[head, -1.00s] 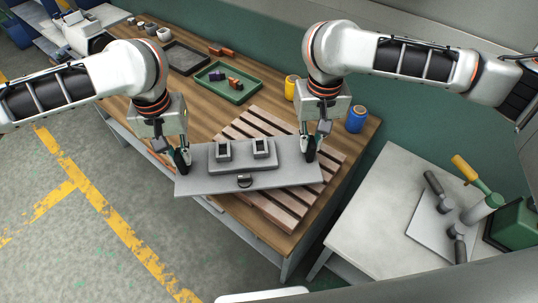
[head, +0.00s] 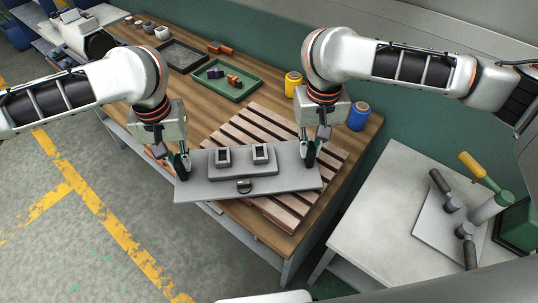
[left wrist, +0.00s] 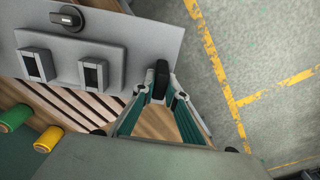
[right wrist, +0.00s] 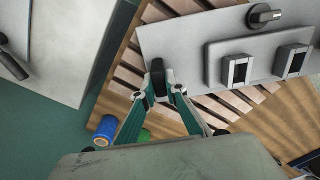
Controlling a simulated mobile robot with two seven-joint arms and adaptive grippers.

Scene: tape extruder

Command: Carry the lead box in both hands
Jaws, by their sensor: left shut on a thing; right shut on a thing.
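The lead box is a grey flat slab (head: 205,190) with a raised block, two square sockets and a dark round knob on its front side. It is held roughly level in front of the wooden bench, overlapping the slatted pallet in the head view. My left gripper (head: 182,165) is shut on the black grip at the box's left end. My right gripper (head: 310,155) is shut on the one at its right end. Both wrist views show the fingers meeting at a black grip beside the box (left wrist: 130,25), also seen in the right wrist view (right wrist: 180,40). The underside is hidden.
The slatted pallet (head: 262,122) lies on the bench (head: 207,118). Behind it are a green tray (head: 250,90) with small blocks, a dark tray (head: 175,55), a yellow spool (head: 293,84) and a blue spool (head: 358,115). A pale side table (head: 385,215) with tools stands right. Floor at left is clear.

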